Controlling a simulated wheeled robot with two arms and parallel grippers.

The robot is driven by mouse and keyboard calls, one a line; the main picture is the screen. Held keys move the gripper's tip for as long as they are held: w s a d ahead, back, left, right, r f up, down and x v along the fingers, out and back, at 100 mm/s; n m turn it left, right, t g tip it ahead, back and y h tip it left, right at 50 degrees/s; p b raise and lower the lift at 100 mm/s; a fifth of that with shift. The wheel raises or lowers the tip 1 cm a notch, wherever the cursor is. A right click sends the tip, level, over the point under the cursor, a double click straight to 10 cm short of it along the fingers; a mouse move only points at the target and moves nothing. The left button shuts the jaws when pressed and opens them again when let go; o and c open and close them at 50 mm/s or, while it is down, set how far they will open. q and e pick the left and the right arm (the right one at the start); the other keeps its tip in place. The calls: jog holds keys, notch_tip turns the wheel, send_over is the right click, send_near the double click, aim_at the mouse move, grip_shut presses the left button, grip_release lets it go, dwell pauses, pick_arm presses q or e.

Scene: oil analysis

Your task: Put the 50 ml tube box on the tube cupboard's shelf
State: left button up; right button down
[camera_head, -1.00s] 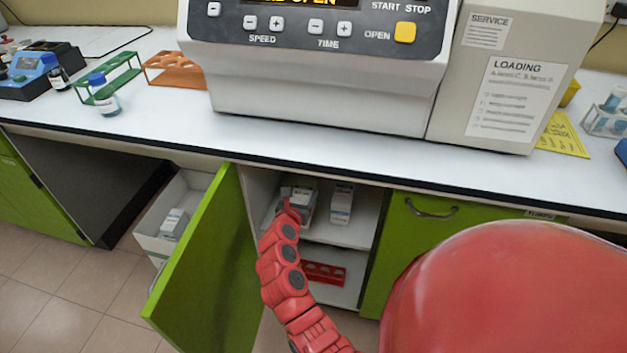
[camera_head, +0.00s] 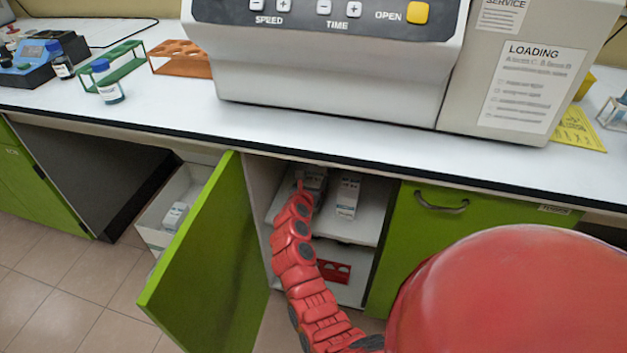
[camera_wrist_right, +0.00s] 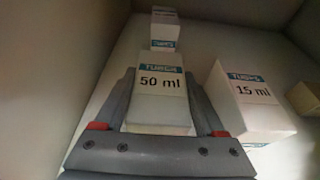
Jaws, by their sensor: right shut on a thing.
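The 50 ml tube box (camera_wrist_right: 162,88) is a white carton with a blue "TUBES" band. My right gripper (camera_wrist_right: 160,122) is shut on it, one finger along each side. In the head view my right arm reaches into the open tube cupboard, and the right gripper (camera_head: 306,186) and box (camera_head: 319,178) are at the upper shelf (camera_head: 366,222), left of a similar white box. The gripper partly hides the held box there. I cannot tell whether its underside touches the shelf. My left gripper is out of view.
A 15 ml box (camera_wrist_right: 250,103) stands to the right of the held box, with a gap. Another TUBES box (camera_wrist_right: 165,32) is behind it. The green cupboard door (camera_head: 205,260) is swung open on the left. A red rack (camera_head: 334,271) lies on the level below.

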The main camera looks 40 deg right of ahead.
grip_release()
jog(key=shift+r, duration=0.15)
jog(key=p+v, duration=0.3)
jog(key=v, duration=0.9)
jog(key=shift+a, duration=0.1)
